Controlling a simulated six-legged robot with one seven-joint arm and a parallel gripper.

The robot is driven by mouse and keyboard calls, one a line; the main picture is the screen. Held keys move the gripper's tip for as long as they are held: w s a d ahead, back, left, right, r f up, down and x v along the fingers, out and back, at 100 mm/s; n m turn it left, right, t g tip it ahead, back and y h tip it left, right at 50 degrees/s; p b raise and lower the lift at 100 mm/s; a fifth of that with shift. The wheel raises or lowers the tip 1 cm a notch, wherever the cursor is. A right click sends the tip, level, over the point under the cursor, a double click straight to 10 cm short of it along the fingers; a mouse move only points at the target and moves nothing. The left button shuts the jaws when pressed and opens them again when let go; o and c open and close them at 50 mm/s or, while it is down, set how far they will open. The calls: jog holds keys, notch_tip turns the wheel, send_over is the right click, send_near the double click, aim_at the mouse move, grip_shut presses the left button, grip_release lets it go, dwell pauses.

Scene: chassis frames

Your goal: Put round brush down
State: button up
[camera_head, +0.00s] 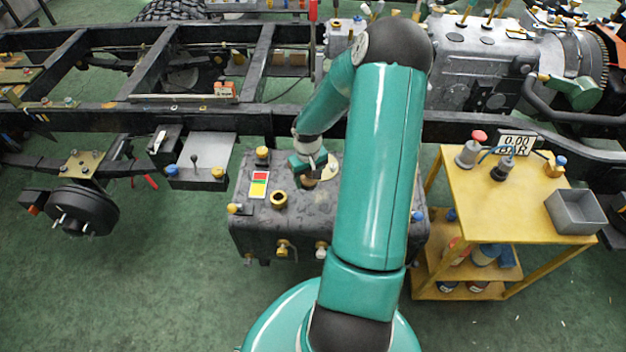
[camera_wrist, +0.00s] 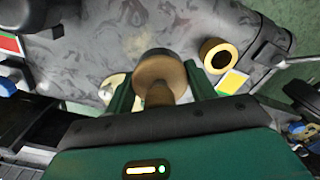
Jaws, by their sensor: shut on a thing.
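The round brush (camera_wrist: 158,72) has a tan round head with a dark top and a narrower handle. In the wrist view it sits between the two green fingers of my gripper (camera_wrist: 160,92), which is shut on its handle. In the head view my gripper (camera_head: 311,164) is over the top of the dark grey tank (camera_head: 240,222), with the brush's brown round end (camera_head: 307,182) just below it. I cannot tell whether the brush touches the tank top.
On the tank are a brass ring fitting (camera_head: 279,199), a red-yellow-green label (camera_head: 259,184) and a yellow cap (camera_head: 262,153). The black chassis rail (camera_head: 240,118) runs behind. A yellow cart (camera_head: 480,205) with a grey bin (camera_head: 577,211) stands at right.

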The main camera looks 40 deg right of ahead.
jog(key=shift+w+a, duration=0.1)
jog(key=shift+w+f, duration=0.1)
jog(key=shift+f, duration=0.05)
